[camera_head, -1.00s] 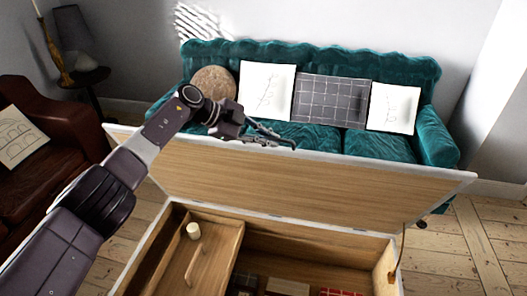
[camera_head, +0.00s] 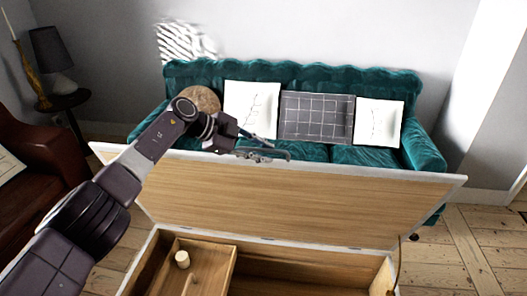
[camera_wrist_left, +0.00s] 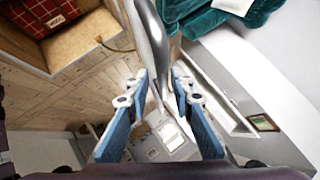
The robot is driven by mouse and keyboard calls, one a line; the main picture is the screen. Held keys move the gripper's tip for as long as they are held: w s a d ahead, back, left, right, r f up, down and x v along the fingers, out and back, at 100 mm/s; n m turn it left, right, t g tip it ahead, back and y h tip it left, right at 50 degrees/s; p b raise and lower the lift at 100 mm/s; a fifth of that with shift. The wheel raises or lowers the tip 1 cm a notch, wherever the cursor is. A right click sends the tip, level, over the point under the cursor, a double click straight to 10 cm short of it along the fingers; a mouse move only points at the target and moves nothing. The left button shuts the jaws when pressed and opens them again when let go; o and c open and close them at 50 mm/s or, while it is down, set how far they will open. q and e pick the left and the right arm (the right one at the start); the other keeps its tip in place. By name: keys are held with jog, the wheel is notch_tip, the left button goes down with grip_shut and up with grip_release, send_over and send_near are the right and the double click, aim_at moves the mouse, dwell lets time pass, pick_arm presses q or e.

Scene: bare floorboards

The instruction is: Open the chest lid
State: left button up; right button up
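The chest lid (camera_head: 300,205) stands raised, its wooden inner face toward me and its pale top edge running across the head view. The chest (camera_head: 137,262) below is open at the top, and its lower part is cut off by the picture. My left gripper (camera_head: 276,155) is at the lid's top edge, near the middle. In the left wrist view its blue-padded fingers (camera_wrist_left: 160,78) are apart, with a grey curved edge, seemingly the lid's, running between them. I cannot tell whether they touch it. My right gripper is not in view.
Inside the chest a wooden compartment holds a small cream cylinder (camera_head: 182,259). A teal sofa (camera_head: 310,78) with cushions stands behind the lid. A brown armchair (camera_head: 30,205) and a side table with a lamp (camera_head: 52,60) are at left. Bare floorboards (camera_head: 480,245) lie at right.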

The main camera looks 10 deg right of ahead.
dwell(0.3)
pick_arm(q)
jog(key=shift+a+r, duration=0.45)
jog(key=shift+a, duration=0.1)
jog(key=v, duration=1)
jog(key=shift+s+a+r, duration=0.15)
jog(key=shift+a, duration=0.15)
jog(key=shift+d, duration=0.1)
